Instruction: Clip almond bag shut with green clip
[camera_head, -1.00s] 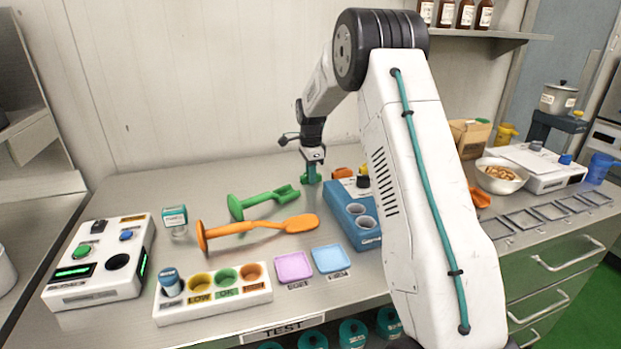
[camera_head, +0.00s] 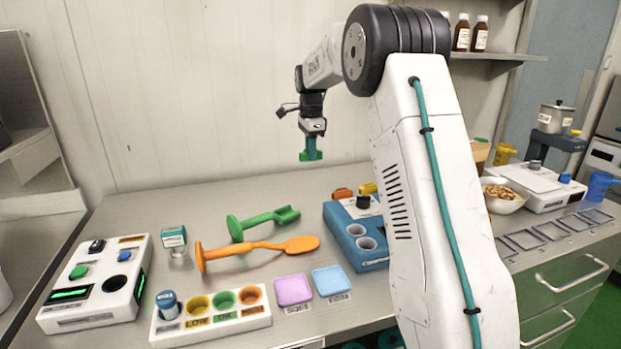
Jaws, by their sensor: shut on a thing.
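My gripper (camera_head: 311,142) is shut on the green clip (camera_head: 311,156) and holds it in the air above the back of the counter, against the pale wall. The clip hangs below the jaws, clear of the counter. No almond bag can be made out in this view; my arm covers part of the right side of the counter.
A green scoop (camera_head: 262,222) and an orange spoon (camera_head: 258,250) lie on the counter below. A blue device (camera_head: 352,231) stands to their right, with an orange piece (camera_head: 342,193) and a yellow piece (camera_head: 368,188) behind it. A bowl (camera_head: 503,195) stands right of my arm.

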